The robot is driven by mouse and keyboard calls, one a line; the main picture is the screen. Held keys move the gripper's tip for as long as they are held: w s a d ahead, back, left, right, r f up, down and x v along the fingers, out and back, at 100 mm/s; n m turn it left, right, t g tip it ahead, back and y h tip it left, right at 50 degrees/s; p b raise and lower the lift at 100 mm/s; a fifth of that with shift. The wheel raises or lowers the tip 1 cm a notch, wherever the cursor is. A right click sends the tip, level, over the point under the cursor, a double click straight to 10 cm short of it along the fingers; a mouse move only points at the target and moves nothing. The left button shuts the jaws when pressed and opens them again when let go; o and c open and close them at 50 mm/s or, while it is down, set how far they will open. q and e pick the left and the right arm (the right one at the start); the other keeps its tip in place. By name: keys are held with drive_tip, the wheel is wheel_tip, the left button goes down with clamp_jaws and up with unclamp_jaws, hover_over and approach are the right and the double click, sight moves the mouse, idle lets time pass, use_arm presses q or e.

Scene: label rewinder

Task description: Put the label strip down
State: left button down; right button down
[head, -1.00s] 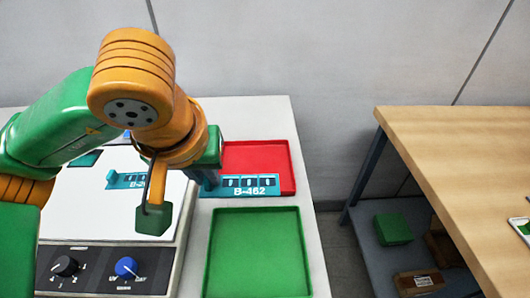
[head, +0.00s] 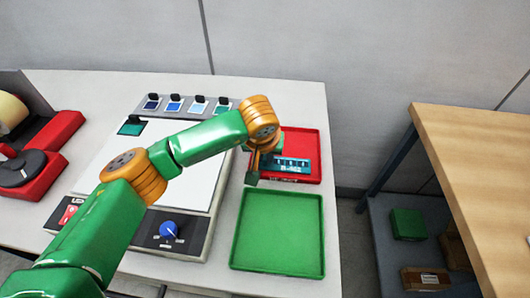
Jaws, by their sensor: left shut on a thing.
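My left gripper (head: 262,167) is at the left side of the red tray (head: 306,141) and is shut on the teal label strip (head: 293,166). The strip shows several small dark windows and reaches out to the right of the gripper, over the red tray. I cannot tell whether it touches the tray floor. The strip's left end is hidden by the gripper. My right gripper is not in view.
An empty green tray (head: 280,235) lies in front of the red one. The white panel machine (head: 193,188) with a blue knob is left of the trays. A red device (head: 30,167) stands far left. A wooden table (head: 475,150) is right, across a gap.

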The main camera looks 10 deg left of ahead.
use_arm(q)
drive_tip(key=shift+f, duration=0.15)
drive_tip(key=c, duration=0.9)
unclamp_jaws()
drive_tip(key=shift+r, duration=0.35)
drive_tip(key=shift+s+r, duration=0.1)
drive_tip(key=shift+r, duration=0.15)
drive_tip(key=b+v, duration=0.2)
drive_tip(key=v, duration=0.9)
drive_tip(key=shift+s+r+b, duration=0.1)
drive_tip(key=shift+b, duration=0.25)
